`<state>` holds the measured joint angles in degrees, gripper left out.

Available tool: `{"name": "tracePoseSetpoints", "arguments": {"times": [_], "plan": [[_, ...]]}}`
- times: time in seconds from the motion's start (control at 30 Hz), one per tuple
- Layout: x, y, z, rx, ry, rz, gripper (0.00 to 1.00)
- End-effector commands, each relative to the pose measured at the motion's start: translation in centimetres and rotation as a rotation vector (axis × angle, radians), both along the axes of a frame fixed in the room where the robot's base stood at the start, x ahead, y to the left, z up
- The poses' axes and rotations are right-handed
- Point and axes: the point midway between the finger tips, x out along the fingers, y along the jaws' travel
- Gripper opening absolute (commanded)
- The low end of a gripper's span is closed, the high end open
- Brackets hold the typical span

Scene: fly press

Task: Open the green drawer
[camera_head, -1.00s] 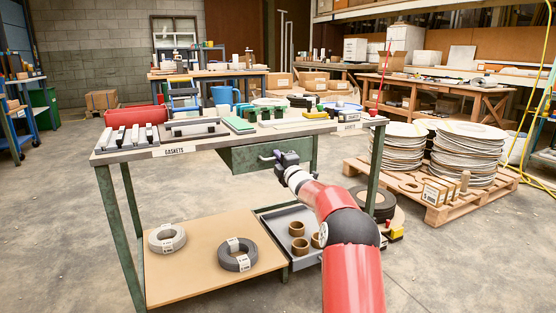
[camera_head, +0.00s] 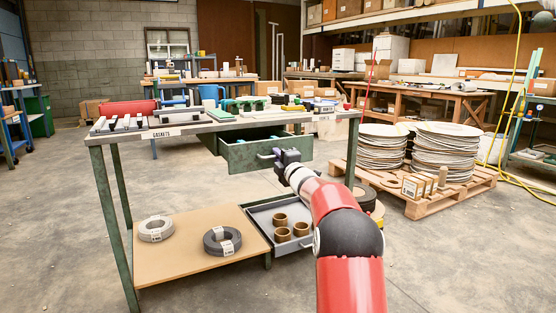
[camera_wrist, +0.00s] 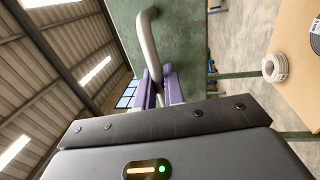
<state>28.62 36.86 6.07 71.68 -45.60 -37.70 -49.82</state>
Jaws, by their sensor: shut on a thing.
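The green drawer (camera_head: 240,153) hangs under the top of the workbench and stands pulled out toward me, with its open inside and some blue items showing over its front. My gripper (camera_head: 275,155) is at the right part of the drawer front. In the wrist view the purple fingers of my gripper (camera_wrist: 160,90) are shut on the curved metal handle (camera_wrist: 148,40), which is fixed to the green drawer front (camera_wrist: 180,40). The far end of the handle is hidden behind the fingers.
The bench top (camera_head: 215,127) carries gaskets, tools and blocks. Below, a shelf board (camera_head: 195,250) holds two rolls, and a grey tray (camera_head: 262,217) holds brown rings. A pallet (camera_head: 440,200) with stacked discs stands at the right. The floor in front is clear.

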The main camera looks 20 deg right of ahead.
Motion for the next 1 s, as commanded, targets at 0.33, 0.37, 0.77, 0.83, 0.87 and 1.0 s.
{"name": "tracePoseSetpoints", "arguments": {"times": [0.33, 0.37, 0.77, 0.83, 0.87, 1.0], "plan": [[0.0, 0.0, -0.1, 0.0, 0.002, 0.0, 0.0], [0.0, 0.0, -0.1, 0.0, 0.002, 0.0, 0.0], [0.0, 0.0, 0.0, 0.0, 0.001, 0.0, 0.15], [-0.1, 0.0, 0.0, 0.0, 0.0, 0.0, 0.15], [-0.2, 0.0, -0.1, 0.0, 0.0, 0.0, 0.15], [-1.6, -0.1, -0.3, -0.001, 0.002, 0.0, 0.15]]}}
